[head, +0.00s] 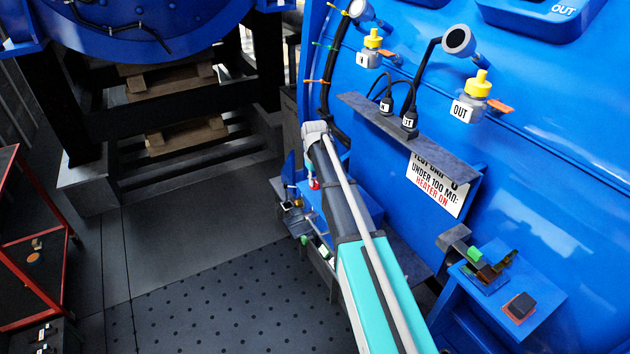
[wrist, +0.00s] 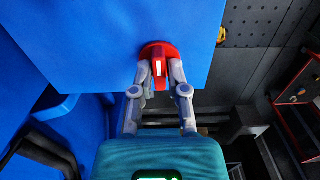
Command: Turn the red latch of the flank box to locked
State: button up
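The red latch (wrist: 158,52) is a round red piece with a white mark and a raised grip, on a blue face of the flank box (wrist: 100,35). My gripper (wrist: 160,74) has one finger on each side of the latch's grip, and the fingers are drawn in close against it. In the head view my arm reaches down to the blue flank box (head: 366,205), and a small spot of red latch (head: 314,184) shows beside my gripper (head: 308,187). My arm hides much of the box there.
A bracket shelf (head: 400,130) with black plugs and a warning sign (head: 437,183) stand out from the blue motor wall. A red-framed cart (head: 35,240) stands at left. The dotted floor mat (head: 220,310) is clear.

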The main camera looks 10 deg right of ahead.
grip_shut()
jog(key=shift+m, duration=0.4)
jog(key=m, duration=0.3)
jog(key=shift+a, duration=0.1)
jog(key=m, duration=1.4)
dwell(0.4)
